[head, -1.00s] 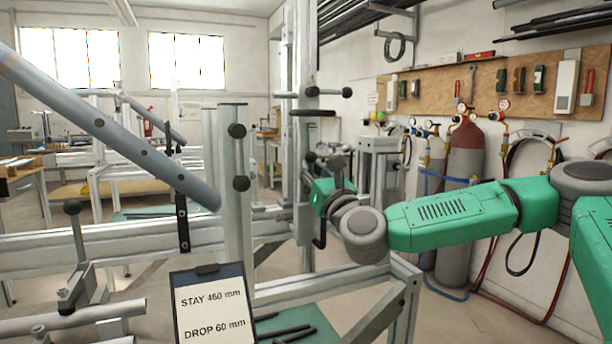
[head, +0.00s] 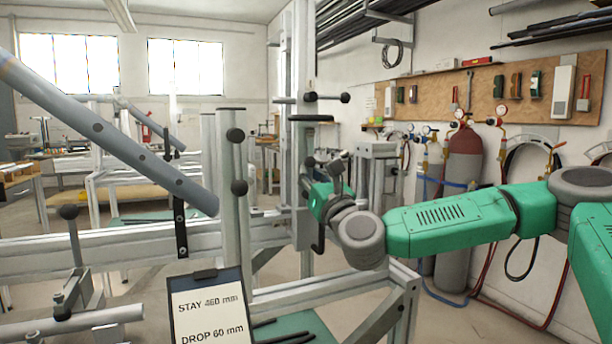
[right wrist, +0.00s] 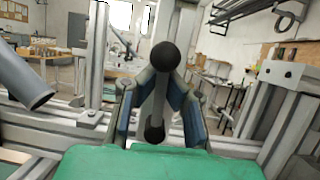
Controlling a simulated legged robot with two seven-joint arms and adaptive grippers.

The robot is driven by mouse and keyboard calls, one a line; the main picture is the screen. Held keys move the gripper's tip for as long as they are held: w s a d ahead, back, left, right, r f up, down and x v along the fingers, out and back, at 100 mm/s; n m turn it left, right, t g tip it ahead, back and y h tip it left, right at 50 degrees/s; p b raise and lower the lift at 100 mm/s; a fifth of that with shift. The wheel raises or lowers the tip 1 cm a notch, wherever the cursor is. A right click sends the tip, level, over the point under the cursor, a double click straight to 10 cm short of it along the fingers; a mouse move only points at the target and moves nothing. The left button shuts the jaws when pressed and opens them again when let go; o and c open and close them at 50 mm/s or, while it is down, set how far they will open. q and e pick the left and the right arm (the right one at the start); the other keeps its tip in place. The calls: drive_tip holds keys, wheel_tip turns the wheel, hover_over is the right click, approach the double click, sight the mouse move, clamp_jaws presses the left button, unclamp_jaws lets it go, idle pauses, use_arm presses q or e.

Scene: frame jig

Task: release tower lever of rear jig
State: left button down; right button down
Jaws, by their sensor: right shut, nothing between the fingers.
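My right gripper (head: 322,168) is at the rear jig's upright tower (head: 300,60), partly hidden behind my wrist in the head view. In the right wrist view its blue-padded fingers (right wrist: 163,88) lean together towards the tips and are shut. A lever with black ball knobs (right wrist: 165,56) stands in line with the fingers, one knob above the tips and one lower down. I cannot tell whether the fingers touch it. In the head view a bar with black knobs (head: 328,97) is higher on the tower, above a dark flat piece (head: 311,118). My left gripper is not in view.
A clipboard (head: 210,306) reads STAY 460 mm, DROP 60 mm. Gas cylinders (head: 463,165) stand by the right wall. Frame rails lie below my arm.

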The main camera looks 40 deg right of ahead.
drive_tip(key=shift+a+f, duration=0.1)
drive_tip(key=shift+f, duration=0.55)
drive_tip(key=c, duration=1.6)
unclamp_jaws()
drive_tip(key=shift+s+r, duration=0.15)
drive_tip(key=shift+s, duration=0.1)
drive_tip(key=shift+s+r, duration=0.1)
drive_tip(key=shift+r, duration=0.1)
drive_tip(key=shift+d+v, duration=0.2)
drive_tip(key=shift+v, duration=5.7)
drive_tip(key=shift+f, duration=0.1)
drive_tip(key=shift+c, duration=0.6)
